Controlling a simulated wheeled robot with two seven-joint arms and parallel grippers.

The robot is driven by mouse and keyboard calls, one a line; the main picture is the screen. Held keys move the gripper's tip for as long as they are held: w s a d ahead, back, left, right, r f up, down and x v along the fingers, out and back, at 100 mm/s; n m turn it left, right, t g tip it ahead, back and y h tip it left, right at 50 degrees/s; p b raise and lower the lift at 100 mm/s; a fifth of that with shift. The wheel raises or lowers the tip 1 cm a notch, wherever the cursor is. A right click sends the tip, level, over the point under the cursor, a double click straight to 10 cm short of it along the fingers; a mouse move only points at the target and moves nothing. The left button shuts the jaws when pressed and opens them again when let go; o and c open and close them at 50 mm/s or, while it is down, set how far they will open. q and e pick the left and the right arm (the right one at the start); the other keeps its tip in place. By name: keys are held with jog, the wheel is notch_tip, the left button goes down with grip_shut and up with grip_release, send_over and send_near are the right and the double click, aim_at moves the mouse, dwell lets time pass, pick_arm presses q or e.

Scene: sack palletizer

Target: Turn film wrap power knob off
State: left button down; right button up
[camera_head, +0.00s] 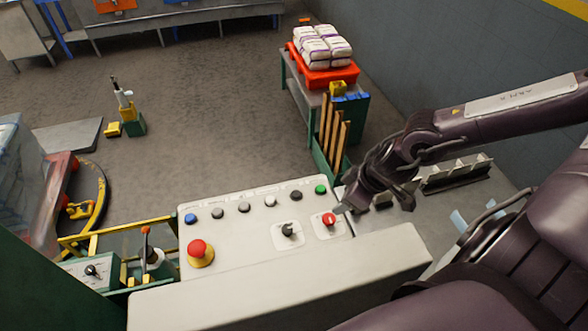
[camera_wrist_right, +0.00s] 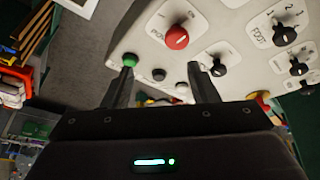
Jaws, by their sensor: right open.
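The light control panel (camera_head: 238,243) carries a red rotary knob (camera_head: 329,219) with a white mark, on a pale plate near its right end. In the right wrist view the red knob (camera_wrist_right: 177,37) lies beyond the fingertips, with lettering beside it too blurred to read surely. A black rotary knob (camera_head: 288,229) sits left of it in the head view. My right gripper (camera_head: 372,204) is open and empty, just right of the red knob and apart from it. Its two fingers (camera_wrist_right: 163,75) show spread in the wrist view. My left gripper is not in view.
A row of small buttons, including a green one (camera_head: 320,189), lines the panel's far edge. A red emergency button (camera_head: 201,249) on a yellow base stands at its left. A red tray (camera_head: 327,76) of white sacks stands on a table behind. Open floor lies beyond the panel.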

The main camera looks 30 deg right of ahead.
aim_at(330, 218)
jog(key=shift+g+y, duration=0.3)
jog(key=shift+y, duration=0.1)
jog(key=f, duration=0.1)
jog(key=s+a+f, duration=0.1)
jog(key=f+b, duration=0.1)
jog(key=shift+s+a+f, duration=0.15)
jog(key=shift+s+a, duration=0.1)
jog(key=shift+a, duration=0.1)
jog(key=x, duration=0.1)
jog(key=b+x, duration=0.1)
jog(key=x, duration=0.1)
jog(key=shift+w+b, duration=0.25)
jog(key=shift+b, duration=0.05)
jog(key=shift+w+f+b, duration=0.3)
jog(key=shift+f+b, duration=0.15)
jog(key=shift+b, duration=0.2)
jog(key=shift+w, duration=0.1)
jog(key=shift+a, duration=0.1)
jog(key=c, duration=1)
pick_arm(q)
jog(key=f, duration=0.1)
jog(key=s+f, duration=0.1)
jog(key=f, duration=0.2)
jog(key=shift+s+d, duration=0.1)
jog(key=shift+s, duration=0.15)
pick_arm(e)
jog(key=shift+o, duration=0.2)
